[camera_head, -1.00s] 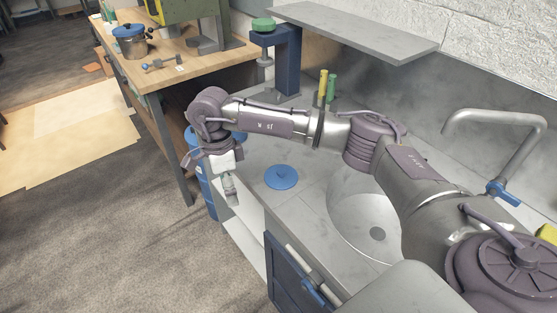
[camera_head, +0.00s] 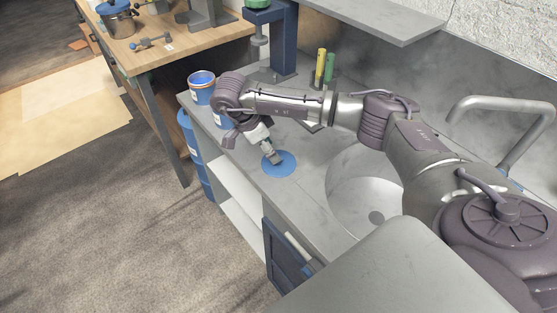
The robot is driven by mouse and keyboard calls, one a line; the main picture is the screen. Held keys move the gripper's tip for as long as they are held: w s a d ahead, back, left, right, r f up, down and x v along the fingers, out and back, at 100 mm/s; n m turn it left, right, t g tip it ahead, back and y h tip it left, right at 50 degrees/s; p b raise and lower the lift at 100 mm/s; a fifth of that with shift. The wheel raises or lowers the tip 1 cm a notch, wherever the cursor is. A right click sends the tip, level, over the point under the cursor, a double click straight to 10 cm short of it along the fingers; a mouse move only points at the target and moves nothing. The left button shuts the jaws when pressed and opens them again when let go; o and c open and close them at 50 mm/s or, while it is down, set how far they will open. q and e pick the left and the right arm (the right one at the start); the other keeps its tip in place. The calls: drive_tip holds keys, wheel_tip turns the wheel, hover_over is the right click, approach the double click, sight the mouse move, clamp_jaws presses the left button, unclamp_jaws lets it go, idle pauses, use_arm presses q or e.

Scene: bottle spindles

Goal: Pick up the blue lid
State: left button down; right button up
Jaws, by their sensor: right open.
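The blue lid (camera_head: 281,167) is a round flat disc lying on the grey counter, left of the sink. My right gripper (camera_head: 274,160) is open and points down over the lid's upper left part. It covers the middle of the lid, where the knob was visible before. I cannot tell whether the fingers touch the lid. My left gripper is not in view.
The sink basin (camera_head: 368,192) and tap (camera_head: 505,125) are to the right. Blue cans (camera_head: 201,88) stand at the counter's far left, beside my wrist. Yellow and green bottles (camera_head: 321,66) stand behind my forearm. A shelf (camera_head: 365,20) overhangs the back.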

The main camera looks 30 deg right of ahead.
drive_tip(key=x, duration=0.2)
drive_tip(key=p+x, duration=0.1)
drive_tip(key=x, duration=0.1)
drive_tip(key=shift+s+d, duration=0.25)
drive_tip(key=c, duration=0.9)
